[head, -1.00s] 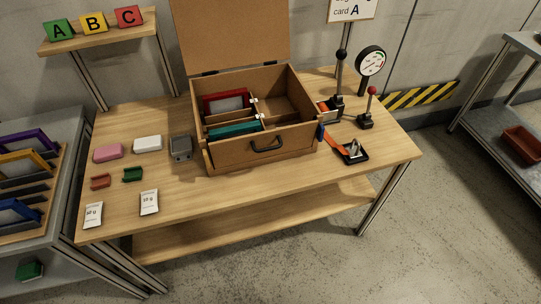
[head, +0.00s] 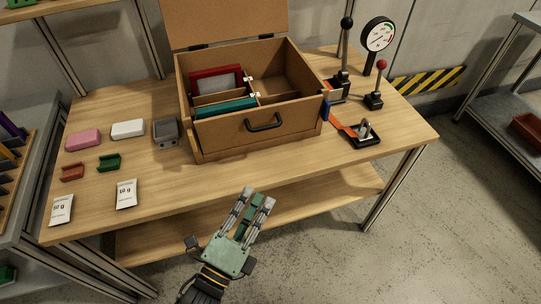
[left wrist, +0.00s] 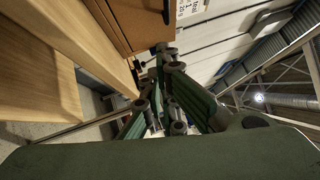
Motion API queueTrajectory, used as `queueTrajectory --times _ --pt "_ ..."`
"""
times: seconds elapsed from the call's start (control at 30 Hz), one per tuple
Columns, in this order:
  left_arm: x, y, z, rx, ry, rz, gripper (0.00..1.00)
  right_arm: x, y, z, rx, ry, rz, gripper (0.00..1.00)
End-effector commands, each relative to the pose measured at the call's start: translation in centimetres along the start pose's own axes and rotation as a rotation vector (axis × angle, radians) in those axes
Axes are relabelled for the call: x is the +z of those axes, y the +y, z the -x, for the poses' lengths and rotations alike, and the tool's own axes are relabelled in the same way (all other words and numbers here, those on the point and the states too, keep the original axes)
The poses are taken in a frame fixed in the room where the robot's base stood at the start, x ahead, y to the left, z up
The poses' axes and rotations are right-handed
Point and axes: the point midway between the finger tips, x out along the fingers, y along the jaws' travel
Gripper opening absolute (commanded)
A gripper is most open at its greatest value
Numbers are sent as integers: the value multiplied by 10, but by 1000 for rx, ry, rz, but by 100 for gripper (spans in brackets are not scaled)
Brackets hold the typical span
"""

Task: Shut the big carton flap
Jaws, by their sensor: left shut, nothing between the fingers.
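The big carton (head: 240,138) is a brown box with a black front handle, standing on the wooden table. Its big flap (head: 225,22) stands up, open, at the back edge; its top is cut off in the head view. A red-framed piece and a teal piece sit inside. My left gripper (head: 259,197) is shut and empty, in front of the table's front edge and below the carton, apart from it. In the left wrist view its fingers (left wrist: 165,100) show close together, with the carton (left wrist: 98,25) above. My right gripper is not in view.
Pink and white blocks, a grey container and two packets (head: 126,194) lie left of the carton. A lever, gauge (head: 378,34), red-knobbed stick and orange strap with a buckle (head: 362,132) stand or lie on the right. The front table strip is clear.

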Motion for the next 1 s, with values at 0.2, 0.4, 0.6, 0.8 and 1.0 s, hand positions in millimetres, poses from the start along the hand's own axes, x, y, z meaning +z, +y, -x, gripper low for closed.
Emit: queueTrajectory --times 0.2,0.4,0.6,0.8,1.0 --pt "1 -14 -17 -33 0 -35 0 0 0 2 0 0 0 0" --pt "1 -16 -56 -32 0 -33 0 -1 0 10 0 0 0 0" --pt "1 -16 -99 -31 -1 -32 0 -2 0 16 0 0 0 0" --pt "20 -16 -121 -28 1 -33 0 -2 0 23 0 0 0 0" --pt "28 -15 -129 -27 0 -31 0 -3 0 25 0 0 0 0"
